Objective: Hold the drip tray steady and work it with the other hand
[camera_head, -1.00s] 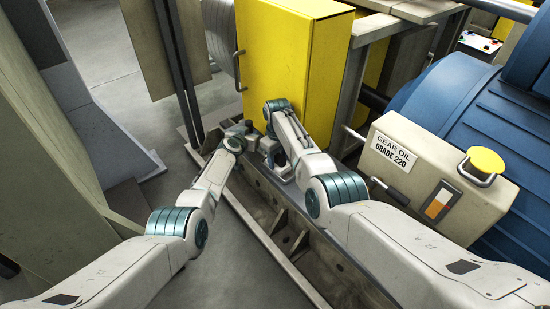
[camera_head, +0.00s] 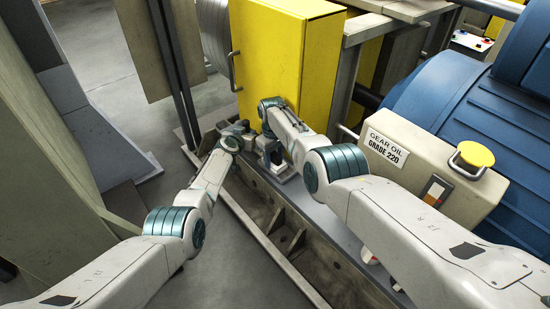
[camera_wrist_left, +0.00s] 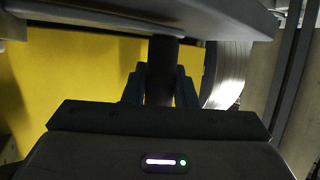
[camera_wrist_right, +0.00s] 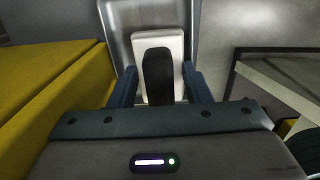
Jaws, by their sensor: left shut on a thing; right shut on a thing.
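The grey metal drip tray (camera_wrist_right: 120,35) shows at the top of the right wrist view with a raised rim. A grey edge, probably the same tray (camera_wrist_left: 150,12), spans the top of the left wrist view. My left gripper (camera_head: 240,128) is shut on a dark upright grip (camera_wrist_left: 162,60) just below that edge. My right gripper (camera_head: 268,150) is shut on a dark handle (camera_wrist_right: 158,75) on a pale rectangular block (camera_wrist_right: 146,42) in the tray. In the head view my wrists hide most of this.
A yellow cabinet (camera_head: 275,60) stands right behind the grippers. A cream gear oil box (camera_head: 440,180) and a blue ribbed housing (camera_head: 460,120) are at the right. A steel beam (camera_head: 265,205) runs below my arms. Open floor (camera_head: 230,265) lies at lower left.

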